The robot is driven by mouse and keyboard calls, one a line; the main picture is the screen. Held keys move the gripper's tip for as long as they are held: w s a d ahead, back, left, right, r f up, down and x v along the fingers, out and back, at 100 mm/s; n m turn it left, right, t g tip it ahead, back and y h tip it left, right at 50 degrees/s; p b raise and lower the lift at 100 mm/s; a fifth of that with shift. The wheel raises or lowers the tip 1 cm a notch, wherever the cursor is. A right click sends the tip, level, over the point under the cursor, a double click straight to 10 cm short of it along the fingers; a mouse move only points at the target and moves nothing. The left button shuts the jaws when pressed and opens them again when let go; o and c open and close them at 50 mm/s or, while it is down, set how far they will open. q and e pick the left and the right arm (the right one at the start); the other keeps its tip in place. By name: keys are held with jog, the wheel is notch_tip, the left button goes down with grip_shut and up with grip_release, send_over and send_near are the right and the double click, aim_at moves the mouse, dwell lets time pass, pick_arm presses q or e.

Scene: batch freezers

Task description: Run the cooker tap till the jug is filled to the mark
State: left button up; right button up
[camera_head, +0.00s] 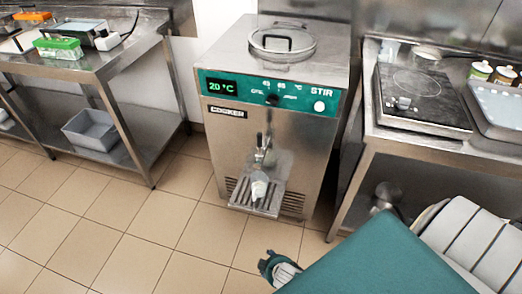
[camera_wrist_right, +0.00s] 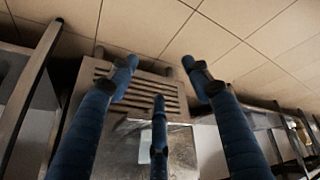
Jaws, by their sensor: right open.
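The cooker (camera_head: 273,100) is a steel cabinet with a teal panel reading 20 °C. Its tap (camera_head: 263,148) sticks out low on the front. A small whitish, translucent vessel, seemingly the jug (camera_head: 259,188), stands below the tap on the slatted drip tray (camera_head: 268,207). Its mark and fill level are too small to read. My right gripper (camera_head: 281,268) is low in front of the cooker, apart from tap and jug. My left gripper is not in view.
A steel table (camera_head: 98,64) stands left, with a green box (camera_head: 58,47) on top and a grey bin (camera_head: 92,129) on its shelf. A right bench (camera_head: 385,142) holds a hotplate (camera_head: 422,96) close beside the cooker. The tiled floor (camera_head: 150,235) in front is clear.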

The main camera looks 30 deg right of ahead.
jog(key=w+d+r+m+t+h+b, duration=0.1)
jog(key=w+d+r+t+h+b, duration=0.15)
jog(key=w+b, duration=0.75)
jog(key=m+t+h+b, duration=0.6)
jog(key=m+t+b, duration=0.15)
jog(key=b, duration=0.35)
send_near(261, 141)
jog(key=g, duration=0.1)
jog(key=x, duration=1)
jog(key=shift+w+r, duration=0.1)
jog(key=shift+r, duration=0.1)
jog(key=shift+w+d, duration=0.3)
jog(key=shift+w, duration=0.15)
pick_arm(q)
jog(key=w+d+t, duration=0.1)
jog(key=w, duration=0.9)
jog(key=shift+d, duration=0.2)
pick_arm(e)
grip_shut()
